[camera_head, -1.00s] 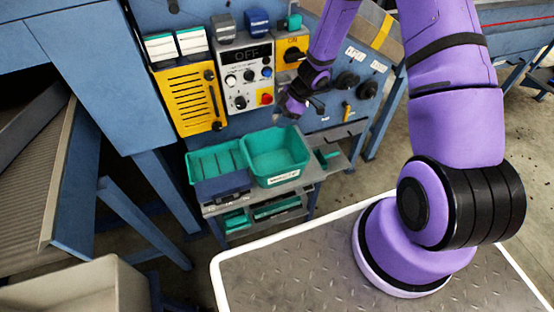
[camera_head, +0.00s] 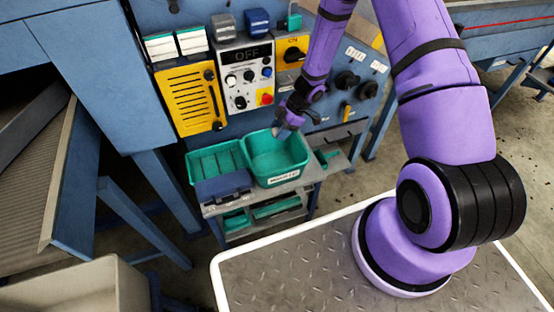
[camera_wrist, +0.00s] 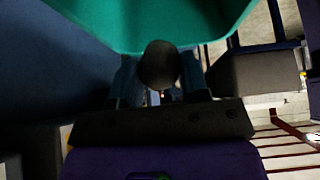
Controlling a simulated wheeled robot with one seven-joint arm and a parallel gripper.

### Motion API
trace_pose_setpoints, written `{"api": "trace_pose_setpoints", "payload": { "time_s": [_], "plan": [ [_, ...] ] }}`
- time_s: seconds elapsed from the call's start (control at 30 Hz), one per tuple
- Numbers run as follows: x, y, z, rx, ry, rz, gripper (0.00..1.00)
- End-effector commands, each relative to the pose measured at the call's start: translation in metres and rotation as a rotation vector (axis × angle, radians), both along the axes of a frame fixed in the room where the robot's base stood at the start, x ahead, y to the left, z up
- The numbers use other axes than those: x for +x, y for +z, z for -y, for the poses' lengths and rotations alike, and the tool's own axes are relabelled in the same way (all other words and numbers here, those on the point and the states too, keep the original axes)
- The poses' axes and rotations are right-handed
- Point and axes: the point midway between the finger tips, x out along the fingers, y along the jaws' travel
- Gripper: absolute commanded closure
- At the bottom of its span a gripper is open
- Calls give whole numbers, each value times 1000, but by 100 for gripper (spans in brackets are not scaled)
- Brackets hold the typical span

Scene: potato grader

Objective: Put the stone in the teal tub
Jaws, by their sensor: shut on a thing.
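The teal tub (camera_head: 278,170) with a white label stands on a small grey cart, beside a divided teal tray. My gripper (camera_head: 281,132) is over the tub's back right rim in the head view. In the wrist view my gripper (camera_wrist: 160,80) is shut on a dark rounded stone (camera_wrist: 160,65), held between the two fingers. The teal tub (camera_wrist: 150,22) fills the top of that view beyond the stone. The stone is too small and dark to make out clearly in the head view. Whether it is below the rim cannot be told.
The divided teal tray (camera_head: 216,163) and a dark blue box (camera_head: 222,186) sit left of the tub. A control panel (camera_head: 246,77) with knobs and a red button stands behind. A grey shelf (camera_head: 337,160) lies right of the tub.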

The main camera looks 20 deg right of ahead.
Motion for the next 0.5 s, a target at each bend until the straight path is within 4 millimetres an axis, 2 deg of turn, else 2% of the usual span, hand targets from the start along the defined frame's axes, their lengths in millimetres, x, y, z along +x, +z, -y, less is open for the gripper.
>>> {"api": "trace_pose_setpoints", "payload": {
  "time_s": [0.33,0.37,0.47,0.5],
  "plan": [
    [0,-3,0,0,-1,1,83],
    [0,-3,0,0,-1,1,56],
    [0,-3,0,0,-1,1,33],
    [0,-3,0,0,-1,1,28]
  ]
}}
